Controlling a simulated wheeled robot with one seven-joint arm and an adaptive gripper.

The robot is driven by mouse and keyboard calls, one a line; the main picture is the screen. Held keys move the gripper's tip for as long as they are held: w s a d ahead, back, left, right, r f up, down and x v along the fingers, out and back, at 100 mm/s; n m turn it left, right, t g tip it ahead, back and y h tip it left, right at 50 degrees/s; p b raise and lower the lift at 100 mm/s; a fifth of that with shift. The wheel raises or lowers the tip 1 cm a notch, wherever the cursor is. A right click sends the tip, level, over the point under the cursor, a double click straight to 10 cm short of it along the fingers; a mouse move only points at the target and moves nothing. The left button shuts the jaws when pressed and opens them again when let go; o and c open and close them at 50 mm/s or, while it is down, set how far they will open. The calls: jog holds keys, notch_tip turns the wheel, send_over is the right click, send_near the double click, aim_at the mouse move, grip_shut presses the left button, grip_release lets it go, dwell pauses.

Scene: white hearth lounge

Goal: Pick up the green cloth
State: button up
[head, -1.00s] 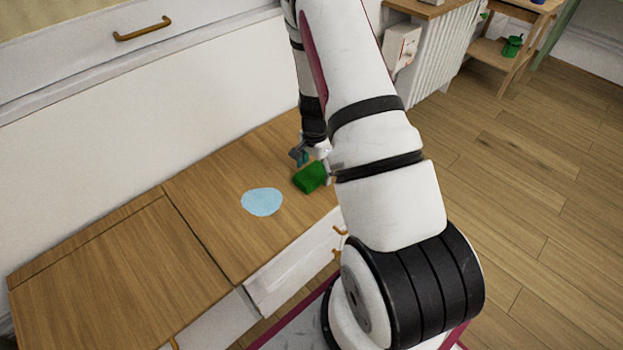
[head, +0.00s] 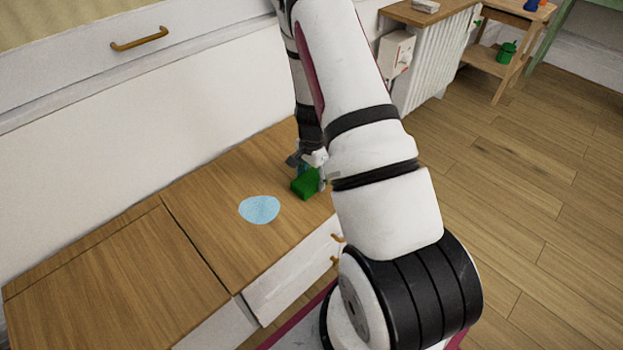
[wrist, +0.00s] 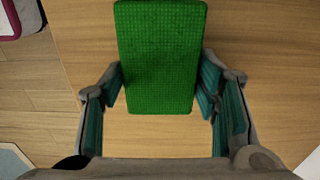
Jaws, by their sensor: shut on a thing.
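The green cloth (head: 305,184) is a small folded block at the right part of the wooden cabinet top. In the wrist view the cloth (wrist: 160,55) is a textured green rectangle between the fingers. My gripper (head: 307,172) is at the cloth, with a finger on each side of it. In the wrist view both teal-lined fingers of my gripper (wrist: 161,92) touch the cloth's sides near its lower end. The gripper is shut on it. I cannot tell whether the cloth is clear of the wood.
A flat light-blue round patch (head: 260,210) lies on the cabinet top (head: 215,240), left of the cloth. A white wall rises behind. Drawers with orange handles (head: 337,238) are at the front. A small wooden shelf (head: 487,57) stands far right.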

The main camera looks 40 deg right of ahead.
aim_at(313, 179)
jog(key=r, duration=0.1)
jog(key=r+p, duration=0.1)
jog(key=r, duration=0.1)
jog(key=shift+s+a, duration=0.1)
jog(key=shift+s, duration=0.2)
jog(key=s+a, duration=0.2)
jog(key=s, duration=0.5)
jog(key=s+a+r+p, duration=0.1)
jog(key=s+a, duration=0.1)
jog(key=s, duration=0.5)
jog(key=shift+s+a+r, duration=0.15)
jog(key=shift+s+a, duration=0.15)
jog(key=shift+s, duration=0.05)
